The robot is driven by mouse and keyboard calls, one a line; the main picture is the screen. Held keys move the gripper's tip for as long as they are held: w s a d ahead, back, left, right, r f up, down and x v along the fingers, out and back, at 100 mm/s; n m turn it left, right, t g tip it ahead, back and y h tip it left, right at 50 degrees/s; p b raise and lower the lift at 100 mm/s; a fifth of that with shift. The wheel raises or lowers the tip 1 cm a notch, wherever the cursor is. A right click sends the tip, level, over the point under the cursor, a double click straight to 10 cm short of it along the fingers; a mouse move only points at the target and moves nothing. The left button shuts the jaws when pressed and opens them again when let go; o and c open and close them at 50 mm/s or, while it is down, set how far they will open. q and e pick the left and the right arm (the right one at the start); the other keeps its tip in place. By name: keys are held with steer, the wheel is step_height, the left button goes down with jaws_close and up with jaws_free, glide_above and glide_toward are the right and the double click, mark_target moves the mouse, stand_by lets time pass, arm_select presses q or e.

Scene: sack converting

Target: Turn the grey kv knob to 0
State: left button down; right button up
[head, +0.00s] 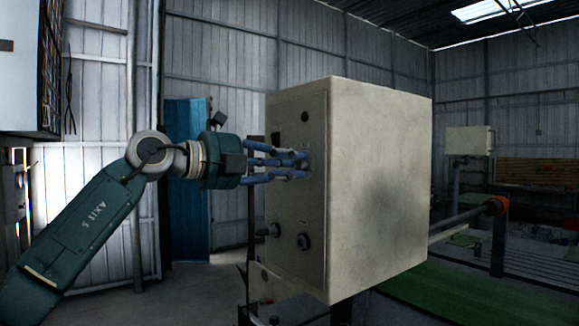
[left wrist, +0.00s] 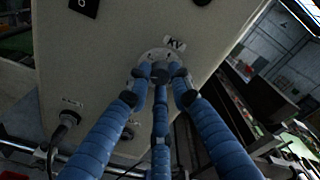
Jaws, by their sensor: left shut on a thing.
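A cream control box (head: 375,190) stands in the middle of the head view, with its panel facing my left arm. My left gripper (head: 300,162) has blue fingers that reach the panel's upper part and are shut on the grey kv knob. In the left wrist view the left gripper (left wrist: 160,80) closes its fingertips around the kv knob (left wrist: 159,66), below a "KV" label (left wrist: 175,44). The fingertips cover most of the knob, and its pointer and setting cannot be read. My right gripper is not in view.
Lower on the panel are a black round fitting (head: 303,241) and a cable connector (head: 273,230); a dark round button (head: 304,117) sits near the top. A blue door (head: 187,180) stands behind my arm.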

arm_select(q)
steer(key=shift+d+f+n, duration=0.1)
steer(key=shift+f+n, duration=0.25)
steer(key=shift+n, duration=0.15)
stand_by(0.3)
steer(key=c, duration=1.6)
jaws_free()
steer(key=shift+o, duration=0.3)
steer(key=shift+r, duration=0.15)
steer(key=shift+r, duration=0.1)
steer(key=f+v, duration=0.1)
steer(key=v, duration=1.1)
steer(key=shift+r, duration=0.4)
